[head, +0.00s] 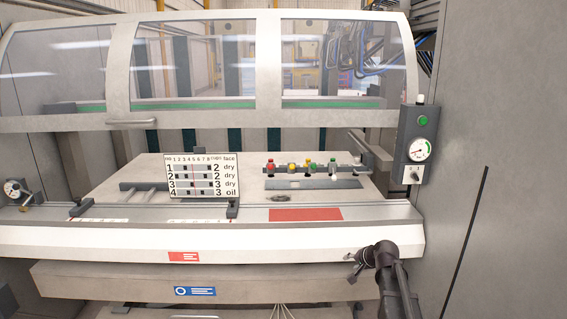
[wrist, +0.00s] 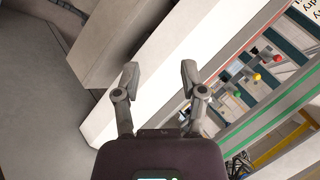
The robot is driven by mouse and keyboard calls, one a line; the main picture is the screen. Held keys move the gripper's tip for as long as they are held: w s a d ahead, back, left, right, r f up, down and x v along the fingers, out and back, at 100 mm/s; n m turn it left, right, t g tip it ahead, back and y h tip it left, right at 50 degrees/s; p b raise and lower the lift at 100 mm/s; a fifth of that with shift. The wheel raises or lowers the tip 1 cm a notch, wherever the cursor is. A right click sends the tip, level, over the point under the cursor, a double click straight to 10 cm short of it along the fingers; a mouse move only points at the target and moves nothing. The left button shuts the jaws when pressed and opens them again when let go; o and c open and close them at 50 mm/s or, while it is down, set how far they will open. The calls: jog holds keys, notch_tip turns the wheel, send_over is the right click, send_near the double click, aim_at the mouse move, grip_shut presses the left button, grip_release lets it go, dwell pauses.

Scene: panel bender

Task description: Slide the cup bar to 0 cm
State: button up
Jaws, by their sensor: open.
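A grey bar with red, yellow and green pieces (head: 314,169) along it lies at the right of the machine's bed in the head view. Its coloured pieces also show in the wrist view (wrist: 257,77). I cannot tell for sure which bar is the cup bar. A plain grey bar (head: 144,187) lies at the left, partly behind the chart. White scales with red marks (head: 97,220) lie along the front ledge. My gripper (wrist: 160,75) is open and empty. In the head view it is low at the right, in front of the ledge, apart from the bars.
A chart (head: 203,175) with numbered rows stands on the bed. Two dark stops (head: 233,209) sit on the front rail. A red plate (head: 305,214) lies on the ledge. A gauge box (head: 415,145) hangs at right. A windowed guard (head: 200,70) is above the bed.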

jog(key=s+a+f+n+g+h, duration=0.1)
jog(key=s+a+n+g, duration=0.1)
jog(key=s, duration=0.7)
jog(key=s+a+f+n+g+h+p, duration=0.1)
jog(key=s+a+n+g, duration=0.1)
jog(key=s, duration=0.7)
jog(key=s+a+f+n+g+h+p, duration=0.1)
jog(key=s+a+n+g+h, duration=0.1)
jog(key=s, duration=0.7)
jog(key=shift+a+n+g, duration=0.25)
jog(key=shift+n+g, duration=0.25)
jog(key=shift+g, duration=0.5)
jog(key=shift+o, duration=0.2)
